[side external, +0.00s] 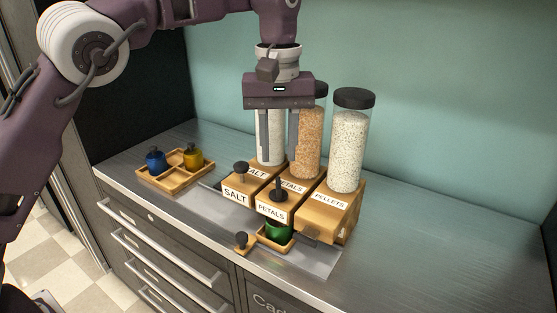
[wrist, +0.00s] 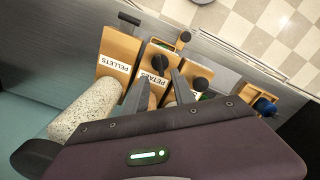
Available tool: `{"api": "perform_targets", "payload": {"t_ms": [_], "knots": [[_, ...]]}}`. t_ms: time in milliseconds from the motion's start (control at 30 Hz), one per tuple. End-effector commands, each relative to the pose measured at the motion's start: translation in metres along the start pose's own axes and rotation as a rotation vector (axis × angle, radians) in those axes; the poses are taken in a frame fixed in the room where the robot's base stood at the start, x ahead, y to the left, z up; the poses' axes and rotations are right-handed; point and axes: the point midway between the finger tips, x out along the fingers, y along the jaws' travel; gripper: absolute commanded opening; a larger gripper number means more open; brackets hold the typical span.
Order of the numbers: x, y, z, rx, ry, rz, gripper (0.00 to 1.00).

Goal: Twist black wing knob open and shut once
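Three wooden dispensers labelled SALT (side external: 236,197), PETALS (side external: 272,212) and PELLETS (side external: 329,203) stand in a row on the counter. A black knob (side external: 278,190) stands on the front of the PETALS block; its wing shape is hard to make out. A dark round-topped knob (side external: 241,169) is on SALT. A dark bar handle (side external: 310,236) juts from the front of PELLETS; it also shows in the wrist view (wrist: 129,18). My gripper (side external: 278,157) points down above the PETALS block, its fingers apart and empty.
Tall clear tubes with salt, orange petals and white pellets (side external: 349,145) rise behind the blocks, close to my gripper. A green cup (side external: 278,232) sits under PETALS. A wooden tray (side external: 165,179) holds blue and yellow jars at left. The right counter (side external: 440,235) is clear.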

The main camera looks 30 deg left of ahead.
Motion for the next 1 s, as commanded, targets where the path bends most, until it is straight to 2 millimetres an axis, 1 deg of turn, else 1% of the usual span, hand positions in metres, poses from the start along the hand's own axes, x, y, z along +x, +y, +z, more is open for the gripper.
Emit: {"api": "perform_targets", "payload": {"t_ms": [267,700,900,1000], "knots": [[-0.002,0.0,0.0,0.0,0.0,0.0,0.31],[-0.035,0.0,-0.001,-0.001,0.001,0.001,0.31],[-0.041,-0.001,0.0,-0.001,0.0,0.0,0.31],[-0.05,-0.005,0.003,-0.001,0.001,0.001,0.31]]}}
